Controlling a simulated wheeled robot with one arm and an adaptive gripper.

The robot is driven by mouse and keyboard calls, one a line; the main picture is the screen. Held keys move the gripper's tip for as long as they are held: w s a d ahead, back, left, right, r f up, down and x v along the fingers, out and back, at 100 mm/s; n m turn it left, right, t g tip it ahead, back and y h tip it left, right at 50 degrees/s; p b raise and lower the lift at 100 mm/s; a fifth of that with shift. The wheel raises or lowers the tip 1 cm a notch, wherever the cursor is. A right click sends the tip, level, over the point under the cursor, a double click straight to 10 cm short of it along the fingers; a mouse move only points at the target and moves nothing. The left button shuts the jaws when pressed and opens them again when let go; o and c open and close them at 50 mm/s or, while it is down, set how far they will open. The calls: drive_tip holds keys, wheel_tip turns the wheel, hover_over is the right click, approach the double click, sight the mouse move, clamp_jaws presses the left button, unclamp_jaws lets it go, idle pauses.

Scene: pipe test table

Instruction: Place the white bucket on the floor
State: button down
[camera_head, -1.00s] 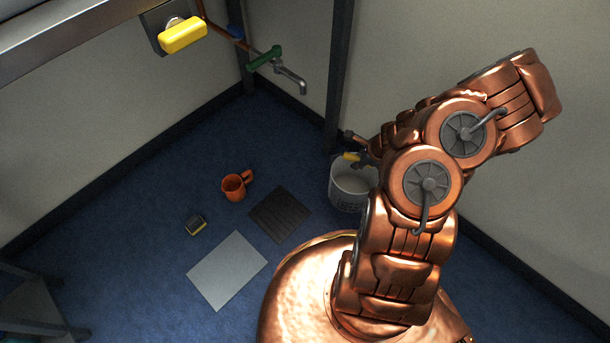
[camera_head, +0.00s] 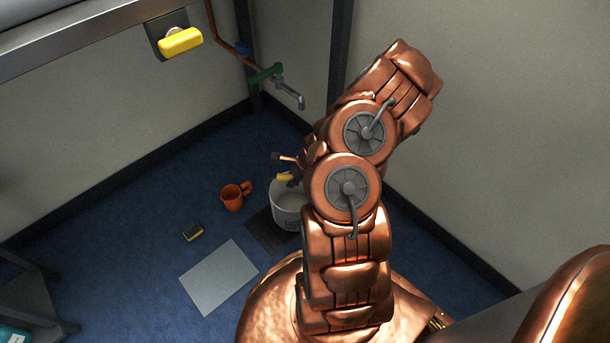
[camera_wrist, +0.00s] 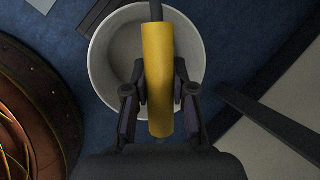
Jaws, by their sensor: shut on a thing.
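The white bucket (camera_head: 286,212) hangs from my gripper, left of my arm in the head view. Its open top faces up and it looks empty. It overlaps the right part of the dark mat in the picture; I cannot tell its height above the floor. In the wrist view, the bucket (camera_wrist: 102,62) is below my gripper. My gripper (camera_wrist: 160,92) is shut on the bucket's yellow handle grip (camera_wrist: 158,60), with one finger on each side. The blue floor (camera_head: 130,255) shows around it. My arm hides the bucket's right side in the head view.
An orange mug (camera_head: 232,198), a small black and yellow block (camera_head: 193,232), a grey sheet (camera_head: 218,277) and the dark mat (camera_head: 262,233) lie on the floor. A tap (camera_head: 285,90) and a yellow lever (camera_head: 181,41) are above. Walls and a dark post (camera_head: 341,60) stand behind.

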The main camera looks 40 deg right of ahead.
drive_tip(key=w+d+f+b, duration=0.2)
drive_tip(key=d, duration=0.5)
drive_tip(key=w+d+f+b, duration=0.2)
drive_tip(key=w+d+b, duration=0.1)
drive_tip(key=d, duration=0.4)
drive_tip(key=shift+f, duration=0.4)
drive_tip(key=c, duration=1)
unclamp_jaws()
drive_tip(key=shift+s+f, duration=0.1)
drive_tip(key=shift+f, duration=0.05)
drive_tip(key=shift+o, duration=0.2)
